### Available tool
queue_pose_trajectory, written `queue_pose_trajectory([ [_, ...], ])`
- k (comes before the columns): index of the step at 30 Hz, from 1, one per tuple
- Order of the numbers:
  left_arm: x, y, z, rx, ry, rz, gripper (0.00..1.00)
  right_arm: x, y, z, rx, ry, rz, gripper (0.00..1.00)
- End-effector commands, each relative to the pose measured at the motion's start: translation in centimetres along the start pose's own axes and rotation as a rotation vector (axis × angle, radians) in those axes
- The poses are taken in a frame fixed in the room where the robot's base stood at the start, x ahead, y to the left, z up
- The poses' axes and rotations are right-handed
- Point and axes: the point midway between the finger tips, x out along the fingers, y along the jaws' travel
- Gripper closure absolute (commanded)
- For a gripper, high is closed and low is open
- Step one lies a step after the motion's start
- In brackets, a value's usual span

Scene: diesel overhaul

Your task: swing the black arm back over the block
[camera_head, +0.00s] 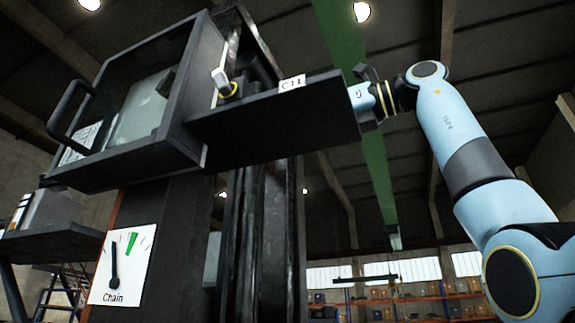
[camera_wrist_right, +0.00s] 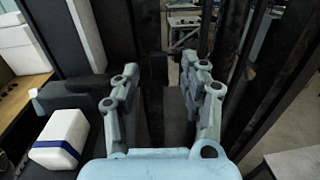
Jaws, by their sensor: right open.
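A long black panel (camera_head: 270,120) labelled C11 reaches right from an open black box frame (camera_head: 185,85) in the head view. A white-tipped lever (camera_head: 222,82) with a yellow ring stands at its left end. I cannot tell for sure which dark part is the black arm, and no block is clearly recognisable. My right arm comes in from the right, and its gripper is mostly hidden behind the panel's right end. In the right wrist view my right gripper (camera_wrist_right: 160,68) is open, with nothing visibly held and dark upright parts beyond its fingers. My left gripper is out of view.
A white dial marked Chain (camera_head: 122,265) is on the dark column below the box. Tall dark uprights (camera_head: 262,240) stand beside it. A white box-shaped part (camera_wrist_right: 60,138) lies left of the right gripper in the wrist view. Shelving stands far behind.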

Motion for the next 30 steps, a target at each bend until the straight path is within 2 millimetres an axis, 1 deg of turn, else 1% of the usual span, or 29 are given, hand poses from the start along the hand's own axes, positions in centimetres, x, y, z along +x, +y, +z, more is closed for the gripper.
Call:
queue_pose_trajectory([
  [1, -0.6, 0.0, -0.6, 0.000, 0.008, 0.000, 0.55, 1.1, 0.1, 0.3, 0.002, 0.001, 0.004, 0.56],
  [3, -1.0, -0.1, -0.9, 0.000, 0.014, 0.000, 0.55, 2.3, 0.1, 0.2, 0.002, 0.002, 0.002, 0.56],
  [8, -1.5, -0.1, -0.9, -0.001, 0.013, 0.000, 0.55, 4.1, 0.0, 0.1, 0.002, 0.001, 0.001, 0.56],
  [12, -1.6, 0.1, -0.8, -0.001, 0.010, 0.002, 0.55, 4.7, -0.1, 0.0, 0.001, 0.001, -0.001, 0.56],
  [19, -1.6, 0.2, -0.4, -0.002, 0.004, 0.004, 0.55, 4.8, -0.1, -0.1, 0.000, 0.001, -0.001, 0.56],
  [27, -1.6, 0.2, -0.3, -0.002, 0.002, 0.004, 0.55, 4.7, -0.1, -0.1, 0.001, 0.001, -0.001, 0.91],
  [29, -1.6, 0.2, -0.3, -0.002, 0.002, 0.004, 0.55, 4.7, -0.1, -0.1, 0.001, 0.001, -0.001, 0.99],
  [30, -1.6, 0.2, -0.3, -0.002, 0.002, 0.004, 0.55, 4.7, -0.1, -0.1, 0.001, 0.001, -0.001, 1.00],
])
